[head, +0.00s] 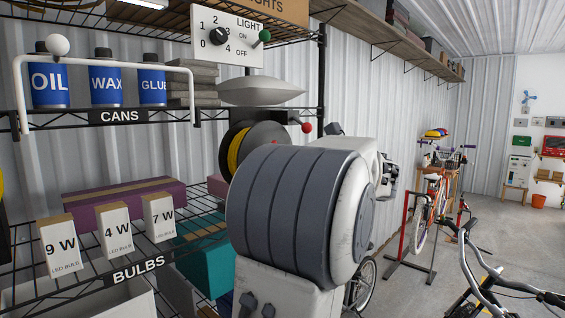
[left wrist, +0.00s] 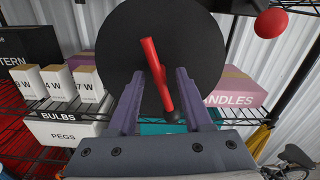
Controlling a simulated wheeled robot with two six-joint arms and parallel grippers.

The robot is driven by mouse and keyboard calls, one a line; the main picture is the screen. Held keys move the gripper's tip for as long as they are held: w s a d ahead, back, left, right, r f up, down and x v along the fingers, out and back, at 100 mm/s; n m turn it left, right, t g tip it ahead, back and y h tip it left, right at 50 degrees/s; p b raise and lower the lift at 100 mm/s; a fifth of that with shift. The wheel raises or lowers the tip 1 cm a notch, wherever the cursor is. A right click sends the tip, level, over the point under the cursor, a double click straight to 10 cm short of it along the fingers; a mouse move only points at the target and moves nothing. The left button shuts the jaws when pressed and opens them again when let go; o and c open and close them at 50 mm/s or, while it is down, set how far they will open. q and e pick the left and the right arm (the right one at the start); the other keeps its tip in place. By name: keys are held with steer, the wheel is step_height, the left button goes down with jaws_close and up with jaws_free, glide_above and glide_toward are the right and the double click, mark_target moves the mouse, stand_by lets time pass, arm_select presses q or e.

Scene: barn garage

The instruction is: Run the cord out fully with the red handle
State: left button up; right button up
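The cord reel is a black drum with yellow cord (head: 236,150) on it, at the shelf in the head view; my own arm hides most of it. In the left wrist view its round black face (left wrist: 122,55) is straight ahead. The red handle (left wrist: 152,58) stands out from this face as a tilted bar. My left gripper (left wrist: 158,85) is open, with one finger on each side of the red handle's lower part. Gaps show between handle and fingers; I see no clear contact. The left gripper is hidden in the head view. My right gripper is not in view.
A red ball knob (head: 306,127) is beside the reel, also in the left wrist view (left wrist: 271,22). Bulb boxes (head: 116,230), a purple box (head: 125,203) and a teal box (head: 205,262) sit on the wire shelves. A bicycle (head: 432,190) stands to the right.

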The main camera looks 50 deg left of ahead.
arm_select(q)
steer(key=shift+d, duration=0.1)
steer(key=w+d+b, duration=0.2)
steer(key=d+b, duration=0.2)
steer(key=d, duration=0.6)
